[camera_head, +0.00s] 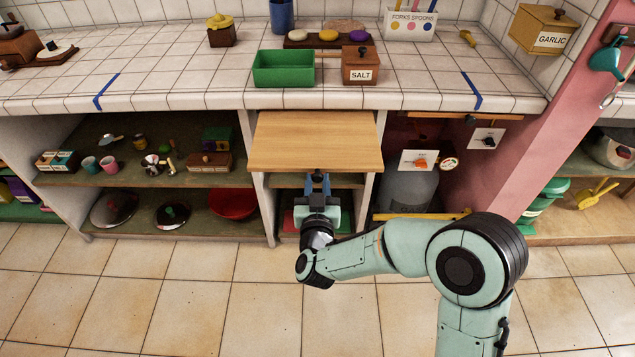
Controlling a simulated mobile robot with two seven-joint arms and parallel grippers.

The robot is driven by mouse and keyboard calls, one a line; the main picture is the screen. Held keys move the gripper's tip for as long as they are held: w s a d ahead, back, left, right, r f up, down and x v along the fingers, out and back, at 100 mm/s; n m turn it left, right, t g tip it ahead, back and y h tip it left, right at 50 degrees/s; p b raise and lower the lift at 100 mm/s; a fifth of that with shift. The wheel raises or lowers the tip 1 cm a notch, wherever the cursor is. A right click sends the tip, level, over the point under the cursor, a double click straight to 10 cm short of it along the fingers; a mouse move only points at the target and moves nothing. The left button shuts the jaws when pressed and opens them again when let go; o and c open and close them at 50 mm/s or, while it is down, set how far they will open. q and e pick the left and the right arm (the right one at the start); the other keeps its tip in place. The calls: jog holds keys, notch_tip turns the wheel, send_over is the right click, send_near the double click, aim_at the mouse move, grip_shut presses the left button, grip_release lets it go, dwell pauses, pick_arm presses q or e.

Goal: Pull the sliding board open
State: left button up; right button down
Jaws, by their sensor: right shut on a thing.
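The sliding board (316,140) is a light wooden panel that sticks out from under the tiled counter, above an open shelf bay. My right gripper (317,180) is at the middle of the board's front edge, just below it. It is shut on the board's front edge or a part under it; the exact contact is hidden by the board. My right arm reaches in from the lower right. My left gripper is not in view.
The tiled counter (180,85) above holds a green bin (283,68) and a salt box (360,65). A gas bottle (408,190) stands right of the bay. The floor in front is clear.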

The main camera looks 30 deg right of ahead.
jog(key=shift+f, duration=0.1)
jog(key=c, duration=1)
grip_release()
jog(key=shift+o, duration=0.2)
pick_arm(q)
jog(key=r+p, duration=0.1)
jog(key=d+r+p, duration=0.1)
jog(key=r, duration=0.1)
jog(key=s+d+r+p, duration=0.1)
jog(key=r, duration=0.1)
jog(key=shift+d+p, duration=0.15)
jog(key=shift+p, duration=0.15)
pick_arm(e)
jog(key=v, duration=1.3)
jog(key=shift+s, duration=0.2)
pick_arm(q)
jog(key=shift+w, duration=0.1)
